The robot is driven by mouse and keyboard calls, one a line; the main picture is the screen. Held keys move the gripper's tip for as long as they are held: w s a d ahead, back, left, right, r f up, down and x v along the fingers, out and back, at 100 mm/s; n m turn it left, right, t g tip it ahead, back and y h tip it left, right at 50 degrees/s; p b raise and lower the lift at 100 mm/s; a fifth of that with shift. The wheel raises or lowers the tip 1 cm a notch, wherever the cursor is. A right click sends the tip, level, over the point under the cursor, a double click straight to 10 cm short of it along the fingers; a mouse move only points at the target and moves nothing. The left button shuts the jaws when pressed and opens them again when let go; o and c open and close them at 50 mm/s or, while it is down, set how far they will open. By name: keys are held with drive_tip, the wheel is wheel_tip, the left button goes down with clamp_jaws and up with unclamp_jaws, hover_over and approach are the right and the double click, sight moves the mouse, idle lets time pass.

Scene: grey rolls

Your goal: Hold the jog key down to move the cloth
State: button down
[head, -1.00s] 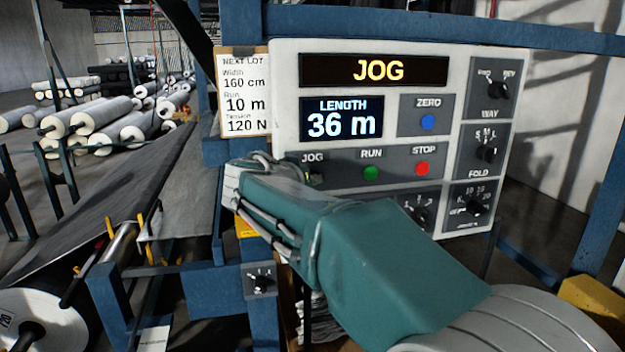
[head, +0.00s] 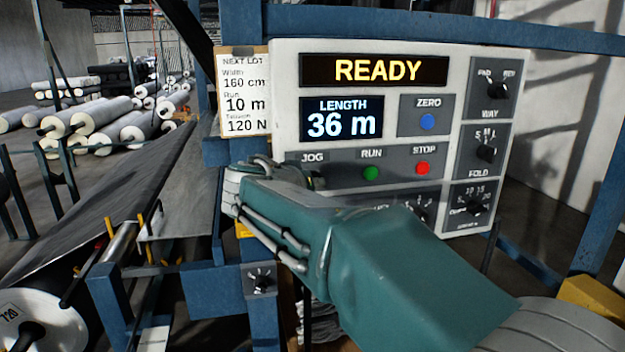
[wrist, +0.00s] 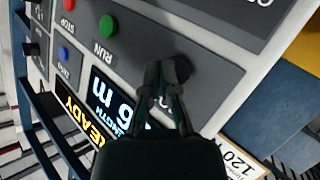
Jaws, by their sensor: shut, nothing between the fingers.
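The control panel (head: 390,60) fills the middle of the head view. Its top display (head: 376,70) reads READY and its length display (head: 341,121) reads 36 m. The jog key sits under the JOG label (head: 313,157), left of the green RUN button (head: 371,173), and is mostly hidden by my gripper. In the wrist view my gripper (wrist: 163,77) is shut and empty, its fingertips at the dark jog key (wrist: 184,68). I cannot tell whether they touch it. The grey cloth (head: 110,212) slopes across the machine at left.
The red STOP button (head: 422,168) and blue ZERO button (head: 428,122) are close to the right. Rotary knobs line the panel's right side. A lot card (head: 244,95) reads 10 m run. Blue frame posts stand around the panel.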

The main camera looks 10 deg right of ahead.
drive_tip(key=s, duration=0.5)
idle(0.3)
drive_tip(key=s+f+n+g+y, duration=0.1)
drive_tip(key=s+f+g+y, duration=0.1)
drive_tip(key=s+f+y, duration=0.3)
drive_tip(key=s+f+n+g+y, duration=0.2)
drive_tip(key=s+f+y, duration=0.3)
drive_tip(key=s+f, duration=0.8)
drive_tip(key=s+g, duration=0.1)
drive_tip(key=s, duration=0.6)
drive_tip(key=shift+s+d+f, duration=0.15)
drive_tip(key=shift+s+f, duration=0.05)
drive_tip(key=shift+f, duration=0.2)
